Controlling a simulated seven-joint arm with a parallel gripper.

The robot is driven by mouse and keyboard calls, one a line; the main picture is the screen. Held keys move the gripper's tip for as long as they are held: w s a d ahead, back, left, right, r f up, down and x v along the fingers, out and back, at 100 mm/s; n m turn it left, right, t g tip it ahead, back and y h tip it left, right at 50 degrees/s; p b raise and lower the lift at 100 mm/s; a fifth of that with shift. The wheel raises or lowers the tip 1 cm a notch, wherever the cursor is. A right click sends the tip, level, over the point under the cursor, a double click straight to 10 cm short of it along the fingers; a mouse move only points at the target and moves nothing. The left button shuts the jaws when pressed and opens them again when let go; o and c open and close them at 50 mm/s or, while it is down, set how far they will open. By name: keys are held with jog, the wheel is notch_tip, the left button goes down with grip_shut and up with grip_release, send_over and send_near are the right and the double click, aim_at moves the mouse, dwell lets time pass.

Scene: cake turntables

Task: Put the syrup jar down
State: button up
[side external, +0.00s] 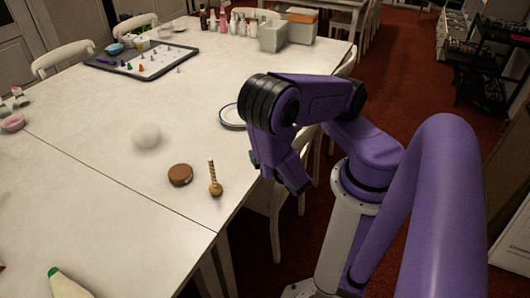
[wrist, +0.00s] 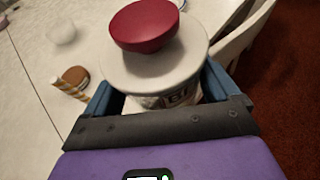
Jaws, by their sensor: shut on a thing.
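In the wrist view my gripper (wrist: 160,96) has its two blue fingers on either side of a white jar (wrist: 180,99) with dark lettering, and is shut on it. A wide white disc (wrist: 150,82) with a deep red, rounded piece (wrist: 144,25) on top covers most of the jar; it looks like a lid with a knob, but I cannot be sure. In the side view the fingers and the jar are hidden behind my purple arm near the table's right edge. I cannot tell whether the jar touches the table.
A pale round object (side external: 146,135) stands nearby. A rimmed plate (side external: 231,117) is partly behind my arm. A tray (side external: 150,62) and boxes (side external: 273,36) are farther back.

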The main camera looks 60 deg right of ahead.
jog(key=shift+s+r, duration=0.15)
jog(key=shift+s, duration=0.1)
